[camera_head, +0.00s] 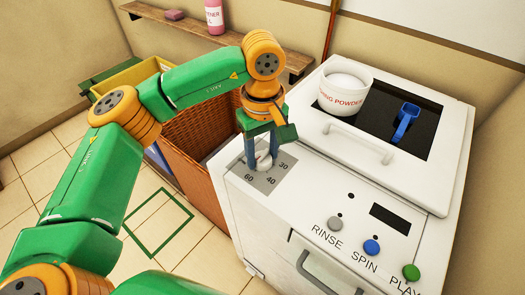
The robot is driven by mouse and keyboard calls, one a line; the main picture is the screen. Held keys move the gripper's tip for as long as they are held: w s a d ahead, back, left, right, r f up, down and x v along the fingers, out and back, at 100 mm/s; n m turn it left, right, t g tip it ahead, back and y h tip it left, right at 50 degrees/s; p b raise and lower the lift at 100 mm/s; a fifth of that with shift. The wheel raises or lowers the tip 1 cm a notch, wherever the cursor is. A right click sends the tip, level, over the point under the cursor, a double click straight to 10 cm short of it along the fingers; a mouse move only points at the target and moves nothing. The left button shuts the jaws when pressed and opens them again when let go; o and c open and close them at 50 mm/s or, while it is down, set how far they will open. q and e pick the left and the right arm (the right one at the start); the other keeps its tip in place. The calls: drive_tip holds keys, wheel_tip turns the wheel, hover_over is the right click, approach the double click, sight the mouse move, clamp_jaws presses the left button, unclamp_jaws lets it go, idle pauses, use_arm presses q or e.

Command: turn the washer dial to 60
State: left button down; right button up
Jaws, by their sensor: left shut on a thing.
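The white washer (300,215) stands at the right of the head view. Its dial (264,160) is a small pale knob on a grey plate (268,182) at the left end of the panel, marked 30, 40 and 60. My left gripper (263,158) points down over the plate, with its fingers on either side of the dial, shut on it. The fingers hide part of the dial, and I cannot tell which number it points to. My right gripper is not in view.
RINSE (334,223), SPIN (371,247) and PLAY (411,272) buttons are on the panel. A washing powder tub (345,88) and blue scoop (405,122) are on top. A wicker basket (205,130) stands left of the washer. A wall shelf (185,25) is behind.

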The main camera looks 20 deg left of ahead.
sight(262, 154)
use_arm(q)
drive_tip(key=shift+c, duration=1.5)
unclamp_jaws()
drive_tip(key=shift+r, duration=0.15)
wheel_tip(262, 154, up, 7)
drive_tip(key=shift+f, duration=0.1)
